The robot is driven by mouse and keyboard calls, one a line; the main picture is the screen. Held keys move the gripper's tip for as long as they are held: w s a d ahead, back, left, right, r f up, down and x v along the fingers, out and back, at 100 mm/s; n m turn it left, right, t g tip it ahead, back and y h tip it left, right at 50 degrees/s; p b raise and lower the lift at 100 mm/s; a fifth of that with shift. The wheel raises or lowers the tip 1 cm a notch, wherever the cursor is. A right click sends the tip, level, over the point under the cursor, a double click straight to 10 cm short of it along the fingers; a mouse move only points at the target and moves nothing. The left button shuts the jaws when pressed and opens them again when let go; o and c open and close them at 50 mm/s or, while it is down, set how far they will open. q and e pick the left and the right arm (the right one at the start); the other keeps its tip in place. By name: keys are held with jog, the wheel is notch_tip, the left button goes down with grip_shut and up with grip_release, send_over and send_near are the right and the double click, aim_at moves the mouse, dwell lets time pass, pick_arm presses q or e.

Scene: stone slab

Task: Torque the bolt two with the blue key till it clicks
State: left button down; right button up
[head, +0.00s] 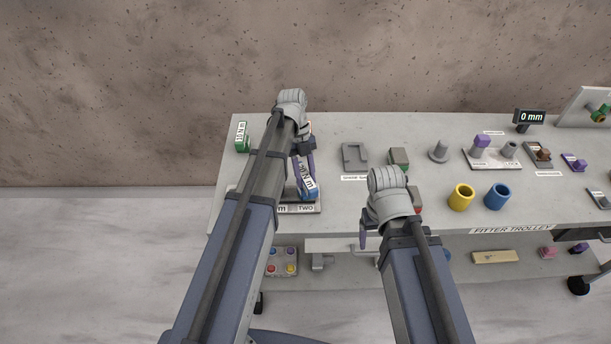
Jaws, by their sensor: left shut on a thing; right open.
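The blue key (308,187), with a partly readable N·m label, is upright at the left of the trolley top. My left gripper (305,165) is shut on it from above. The key is over a plate (318,209) with a label reading TWO at its front edge. Bolt two is hidden behind the key and my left arm; I cannot tell whether the key touches it. My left arm also covers the plate's left part. My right gripper (364,241) is open and empty at the trolley's front edge, partly hidden by its own wrist.
A green labelled block (242,137) stands at the far left. A grey tray (354,155) lies right of the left gripper. Yellow (461,197) and blue (498,196) cups stand right of the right arm. A lower shelf holds a box with coloured buttons (282,262).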

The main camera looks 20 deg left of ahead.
pick_arm(q)
jog(key=shift+r+p, duration=1.75)
notch_tip(320, 180, up, 5)
jog(key=p, duration=0.5)
jog(key=shift+a, duration=0.1)
